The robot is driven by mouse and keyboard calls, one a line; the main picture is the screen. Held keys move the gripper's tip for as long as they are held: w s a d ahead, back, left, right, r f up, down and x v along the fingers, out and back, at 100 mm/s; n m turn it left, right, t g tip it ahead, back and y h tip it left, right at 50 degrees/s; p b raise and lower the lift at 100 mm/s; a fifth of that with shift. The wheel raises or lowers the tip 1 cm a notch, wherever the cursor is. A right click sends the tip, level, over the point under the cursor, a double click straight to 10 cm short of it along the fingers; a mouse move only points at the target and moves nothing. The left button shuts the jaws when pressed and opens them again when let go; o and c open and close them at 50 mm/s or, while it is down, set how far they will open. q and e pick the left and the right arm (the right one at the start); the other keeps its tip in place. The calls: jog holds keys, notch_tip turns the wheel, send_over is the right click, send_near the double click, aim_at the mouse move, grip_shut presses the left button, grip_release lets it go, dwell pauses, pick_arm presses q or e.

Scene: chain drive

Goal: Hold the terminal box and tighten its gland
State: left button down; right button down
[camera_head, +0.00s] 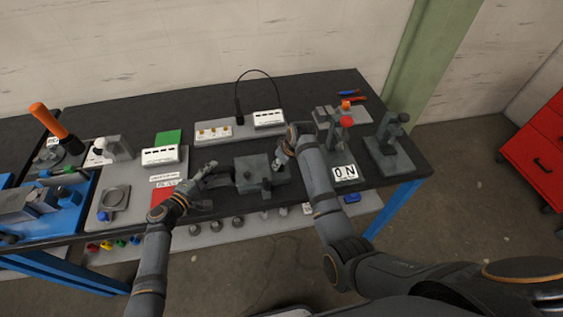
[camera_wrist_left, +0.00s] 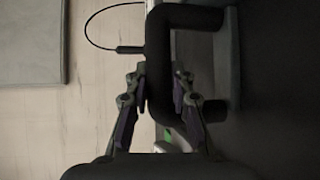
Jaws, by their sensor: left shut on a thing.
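The grey terminal box (camera_head: 250,173) sits near the front edge of the dark bench in the head view. A dark handle juts from its left side. My left gripper (camera_head: 208,176) is shut on this handle. In the left wrist view, the dark U-shaped handle (camera_wrist_left: 188,16) passes between the fingers of my left gripper (camera_wrist_left: 160,78). My right gripper (camera_head: 281,160) is at the right side of the box, pointing down. Its fingers are small and partly hidden, so I cannot tell whether they are open or touch anything. The gland is not clearly distinguishable.
A power strip panel (camera_head: 212,132) with a black cable stands behind the box. A plate marked "ON" (camera_head: 344,173) and a grey fixture (camera_head: 390,150) stand to the right. A panel with a red square (camera_head: 161,196) lies left. Several round parts line the shelf below.

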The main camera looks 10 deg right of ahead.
jog(key=shift+m, duration=0.5)
jog(key=c, duration=1)
grip_release()
jog(key=shift+r, duration=0.1)
jog(key=v, duration=0.7)
jog(key=shift+s+r, duration=0.3)
jog(key=shift+r, duration=0.05)
